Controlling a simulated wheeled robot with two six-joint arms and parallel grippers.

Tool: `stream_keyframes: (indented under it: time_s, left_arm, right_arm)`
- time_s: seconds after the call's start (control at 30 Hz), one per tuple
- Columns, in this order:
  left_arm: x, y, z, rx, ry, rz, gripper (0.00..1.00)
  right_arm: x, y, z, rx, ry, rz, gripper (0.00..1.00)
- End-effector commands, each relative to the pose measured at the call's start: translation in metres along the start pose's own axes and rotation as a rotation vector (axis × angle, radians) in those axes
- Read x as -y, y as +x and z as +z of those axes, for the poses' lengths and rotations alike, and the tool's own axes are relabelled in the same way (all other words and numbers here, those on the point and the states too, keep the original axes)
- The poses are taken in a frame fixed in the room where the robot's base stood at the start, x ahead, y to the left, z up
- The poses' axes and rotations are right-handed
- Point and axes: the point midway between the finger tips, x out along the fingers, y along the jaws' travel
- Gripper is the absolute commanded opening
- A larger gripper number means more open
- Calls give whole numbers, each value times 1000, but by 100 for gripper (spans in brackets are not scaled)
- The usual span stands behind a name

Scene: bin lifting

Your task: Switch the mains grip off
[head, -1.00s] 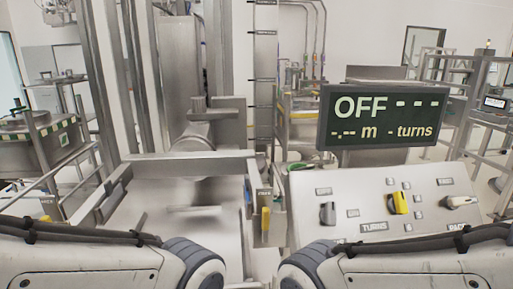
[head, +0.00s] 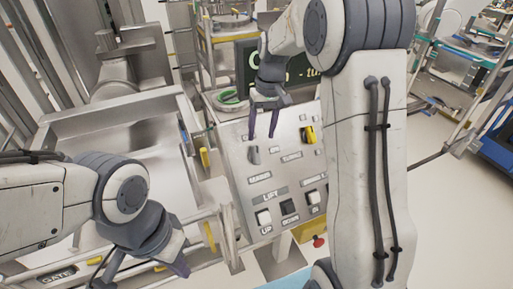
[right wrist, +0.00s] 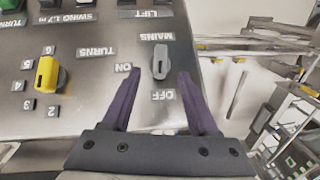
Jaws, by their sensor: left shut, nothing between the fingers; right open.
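The mains grip is a small grey knob (right wrist: 160,62) on the sloped metal panel (head: 238,165). In the upside-down right wrist view it stands between the MAINS and OFF labels (right wrist: 163,96), with the ON label (right wrist: 122,68) to its left. Its long side lies roughly along the line to OFF; which end points is unclear. My right gripper (right wrist: 160,74) is open, with its purple fingers either side of the knob; contact cannot be told. In the head view it hangs over the panel (head: 262,137). My left gripper (head: 178,264) is shut and empty at lower left.
A yellow knob (right wrist: 48,74) with numbers around it sits beside the mains grip. Lift push buttons (head: 289,208) are lower on the panel. A metal frame and yellow handle (head: 205,157) stand left of the panel.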

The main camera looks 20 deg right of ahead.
Motion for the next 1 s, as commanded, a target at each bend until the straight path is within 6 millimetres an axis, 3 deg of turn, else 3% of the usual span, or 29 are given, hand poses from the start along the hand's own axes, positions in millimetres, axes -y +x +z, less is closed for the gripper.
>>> stream_keyframes:
  time_s: [0.5, 0.7, 0.97, 1.0]
  left_arm:
    - [-2, -22, -1, 0, 4, 0, 0]
    - [-2, -25, -1, 0, 4, 0, 0]
    - [-2, -24, -1, 0, 4, 0, 0]
    - [-2, -24, -1, 0, 4, 0, 0]
  right_arm:
    - [1, 85, 2, 4, -2, 0, 60]
    - [1, 99, 2, 1, -2, 1, 60]
    - [1, 100, 1, -1, -2, 1, 60]
    - [1, 100, 1, -1, -2, 1, 45]
